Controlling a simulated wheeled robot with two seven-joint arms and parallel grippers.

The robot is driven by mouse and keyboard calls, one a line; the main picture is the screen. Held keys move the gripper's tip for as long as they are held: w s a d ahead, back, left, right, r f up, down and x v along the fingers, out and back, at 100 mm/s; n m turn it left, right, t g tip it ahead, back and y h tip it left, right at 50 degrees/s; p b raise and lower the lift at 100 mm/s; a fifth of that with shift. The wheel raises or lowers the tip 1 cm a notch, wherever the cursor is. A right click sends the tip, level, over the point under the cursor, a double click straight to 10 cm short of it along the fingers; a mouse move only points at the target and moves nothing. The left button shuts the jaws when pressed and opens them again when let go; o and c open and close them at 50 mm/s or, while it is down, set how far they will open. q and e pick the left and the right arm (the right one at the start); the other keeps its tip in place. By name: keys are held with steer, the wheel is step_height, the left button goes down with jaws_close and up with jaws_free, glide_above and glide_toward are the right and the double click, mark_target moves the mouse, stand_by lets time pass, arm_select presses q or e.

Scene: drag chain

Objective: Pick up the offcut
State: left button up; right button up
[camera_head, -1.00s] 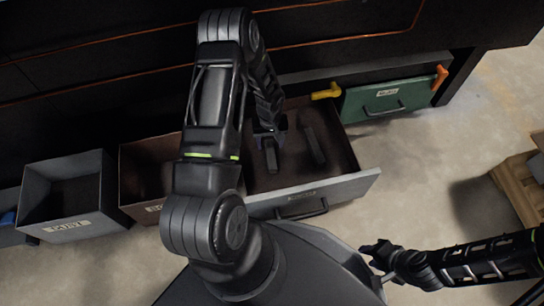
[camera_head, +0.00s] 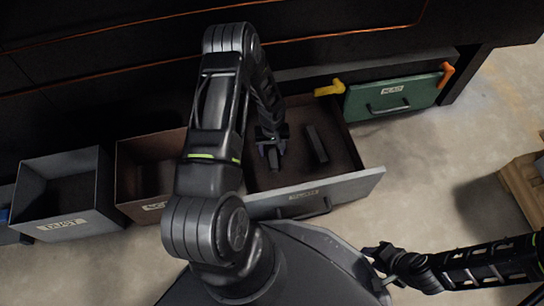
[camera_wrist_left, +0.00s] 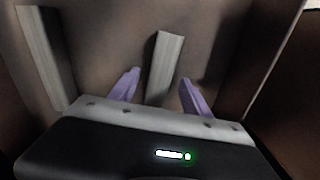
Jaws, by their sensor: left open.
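Two bar-shaped offcuts lie in the open drawer (camera_head: 345,190). One offcut (camera_head: 273,160) is at my left gripper (camera_head: 271,148), which partly hides it in the head view. The other offcut (camera_head: 316,145) lies to its right, apart from the gripper. In the left wrist view, one pale grey offcut (camera_wrist_left: 165,60) stretches between the two purple fingers of my left gripper (camera_wrist_left: 159,76), with a gap on each side. The other offcut (camera_wrist_left: 45,55) is at the left. My left gripper is open. My right gripper (camera_head: 378,256) is outside the drawer, at lower right; its jaw gap is unclear.
A grey labelled bin (camera_head: 62,195) and a brown bin (camera_head: 150,175) stand left of the drawer. A green drawer front (camera_head: 395,98) with a yellow handle (camera_head: 329,89) beside it is at right. A wooden crate (camera_head: 522,188) stands on the floor at far right.

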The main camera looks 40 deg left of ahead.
arm_select(q)
steer(key=shift+f, duration=0.5)
steer(key=shift+c, duration=0.4)
jaws_close()
stand_by(0.4)
